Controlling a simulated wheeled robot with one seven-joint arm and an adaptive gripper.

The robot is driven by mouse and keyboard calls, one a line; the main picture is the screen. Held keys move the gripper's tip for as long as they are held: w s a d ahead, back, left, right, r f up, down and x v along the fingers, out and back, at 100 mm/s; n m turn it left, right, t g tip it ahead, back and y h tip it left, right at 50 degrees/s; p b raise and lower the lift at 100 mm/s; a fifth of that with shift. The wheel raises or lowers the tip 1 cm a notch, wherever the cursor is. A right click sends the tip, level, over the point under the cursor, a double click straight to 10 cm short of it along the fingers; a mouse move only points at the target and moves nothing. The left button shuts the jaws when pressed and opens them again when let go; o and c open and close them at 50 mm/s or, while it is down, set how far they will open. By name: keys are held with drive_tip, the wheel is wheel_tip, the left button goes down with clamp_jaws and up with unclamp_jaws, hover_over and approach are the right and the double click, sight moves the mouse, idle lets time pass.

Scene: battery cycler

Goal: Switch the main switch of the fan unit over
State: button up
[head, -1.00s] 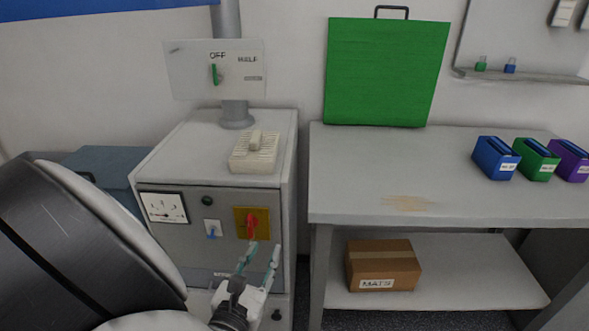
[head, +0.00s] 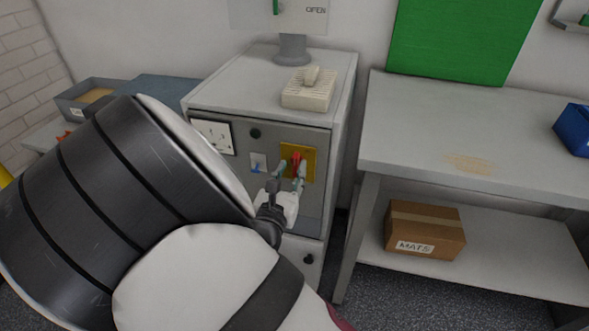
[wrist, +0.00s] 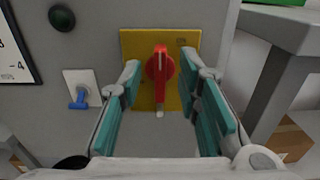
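The main switch is a red rotary handle (wrist: 160,72) on a yellow plate (wrist: 188,48) on the grey cabinet front. In the head view the red handle (head: 296,160) shows partly between my fingers. My gripper (wrist: 160,85) is open, with one teal-padded finger on each side of the handle. There is a visible gap between each finger and the handle. My gripper also shows in the head view (head: 290,172), right at the plate. I cannot tell how far the fingertips are from the plate.
Left of the plate sits a small blue toggle (wrist: 78,98) on a white plate, with a dark round knob (wrist: 62,18) above and a dial meter (head: 213,136). A workbench (head: 420,135) stands right of the cabinet (head: 235,95). A ribbed beige block (head: 308,92) lies on top.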

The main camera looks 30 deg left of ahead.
drive_tip(key=shift+x, duration=1.05)
clamp_jaws()
